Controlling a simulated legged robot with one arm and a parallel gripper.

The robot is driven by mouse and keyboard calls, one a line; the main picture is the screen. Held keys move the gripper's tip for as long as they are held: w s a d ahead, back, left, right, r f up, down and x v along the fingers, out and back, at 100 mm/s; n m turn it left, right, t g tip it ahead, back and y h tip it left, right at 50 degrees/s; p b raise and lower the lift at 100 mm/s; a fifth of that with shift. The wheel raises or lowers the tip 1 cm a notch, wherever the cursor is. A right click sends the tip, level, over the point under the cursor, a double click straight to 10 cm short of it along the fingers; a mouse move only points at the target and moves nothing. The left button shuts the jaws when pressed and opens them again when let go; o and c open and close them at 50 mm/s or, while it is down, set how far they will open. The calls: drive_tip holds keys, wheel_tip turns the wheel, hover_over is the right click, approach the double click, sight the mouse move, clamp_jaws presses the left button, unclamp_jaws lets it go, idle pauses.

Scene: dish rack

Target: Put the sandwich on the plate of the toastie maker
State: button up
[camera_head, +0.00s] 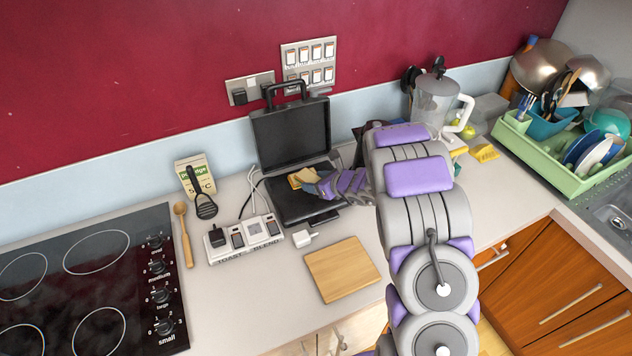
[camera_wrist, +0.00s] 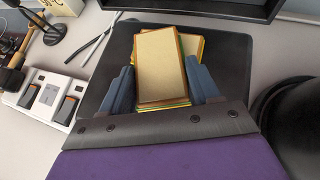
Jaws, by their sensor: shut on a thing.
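The toastie maker stands open against the wall, its black lid (camera_head: 290,130) upright and its dark lower plate (camera_head: 290,206) flat. The sandwich (camera_wrist: 160,65) is a stack of bread slices with yellow and green edges showing. My gripper (camera_wrist: 161,88) is shut on the sandwich, one blue-grey finger on each side. In the head view the sandwich (camera_head: 301,177) is over the rear part of the lower plate, at the tip of my gripper (camera_head: 312,181). More bread edge shows behind its top slice. I cannot tell whether the sandwich touches the plate (camera_wrist: 236,60).
A switch block (camera_head: 242,240) and white plug (camera_head: 303,238) lie in front and left of the toastie maker. A wooden board (camera_head: 342,269) lies nearer. A blender jug (camera_head: 436,103) stands right, with a green dish rack (camera_head: 560,160) beyond. A black hob (camera_head: 85,280) is at left.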

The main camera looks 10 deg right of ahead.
drive_tip(key=shift+f, duration=0.15)
drive_tip(key=o, duration=0.7)
drive_tip(key=shift+a, duration=0.15)
drive_tip(key=o, duration=0.5)
drive_tip(key=shift+a, duration=0.15)
drive_tip(key=shift+c, duration=0.2)
drive_tip(key=shift+d, duration=0.2)
